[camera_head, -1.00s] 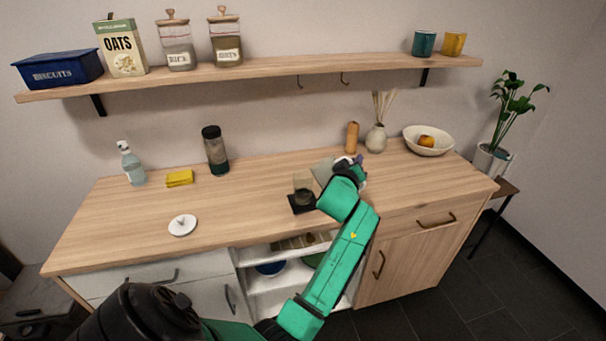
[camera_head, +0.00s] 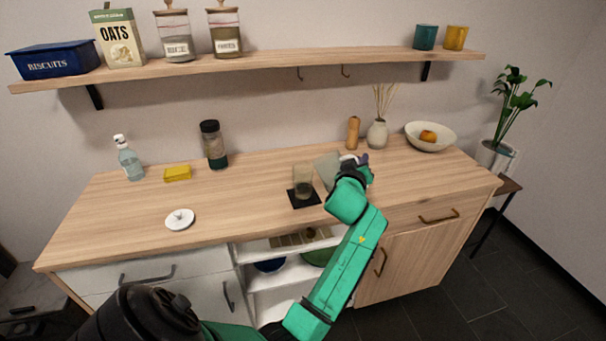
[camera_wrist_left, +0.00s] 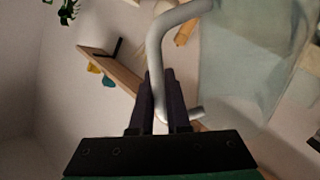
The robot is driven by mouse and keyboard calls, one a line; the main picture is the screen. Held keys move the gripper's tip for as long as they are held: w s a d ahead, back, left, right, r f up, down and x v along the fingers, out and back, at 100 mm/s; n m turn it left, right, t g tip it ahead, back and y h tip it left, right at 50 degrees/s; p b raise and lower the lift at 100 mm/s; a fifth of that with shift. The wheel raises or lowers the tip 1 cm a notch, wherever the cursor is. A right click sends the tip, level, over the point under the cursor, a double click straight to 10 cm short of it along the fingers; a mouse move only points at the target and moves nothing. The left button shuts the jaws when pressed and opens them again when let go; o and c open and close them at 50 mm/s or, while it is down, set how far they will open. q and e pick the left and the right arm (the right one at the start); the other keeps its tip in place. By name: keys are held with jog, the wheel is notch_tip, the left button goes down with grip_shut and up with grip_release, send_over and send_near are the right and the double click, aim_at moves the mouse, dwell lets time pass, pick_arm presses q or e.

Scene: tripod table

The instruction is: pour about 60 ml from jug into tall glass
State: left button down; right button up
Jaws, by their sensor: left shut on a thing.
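The jug (camera_head: 327,170) is pale grey and looks tilted, its upper part close to the tall glass. My left gripper (camera_head: 356,168) is shut on the jug's handle, to the right of the glass. In the left wrist view the fingers (camera_wrist_left: 160,101) close around the grey bent handle (camera_wrist_left: 154,50), with the pale, see-through jug body (camera_wrist_left: 240,65) beside them. The tall glass (camera_head: 303,181) stands upright on a black coaster (camera_head: 304,199), with a brownish tint in its lower part. No stream is clear. My right gripper is not in view.
A white lid (camera_head: 180,219) lies on the counter at left. A yellow sponge (camera_head: 177,173), soap bottle (camera_head: 129,158) and dark tumbler (camera_head: 214,145) stand behind it. A vase (camera_head: 377,134) and fruit bowl (camera_head: 430,138) are at the back right.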

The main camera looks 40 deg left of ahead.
pick_arm(q)
jog(key=w+d+f+m+t+b, duration=0.1)
jog(key=d+f+m+b, duration=0.5)
jog(key=b, duration=0.4)
jog(key=shift+w+m+t+y+b, duration=0.2)
jog(key=shift+m+t+y+b, duration=0.1)
jog(key=shift+m+b, duration=0.1)
dwell(2.3)
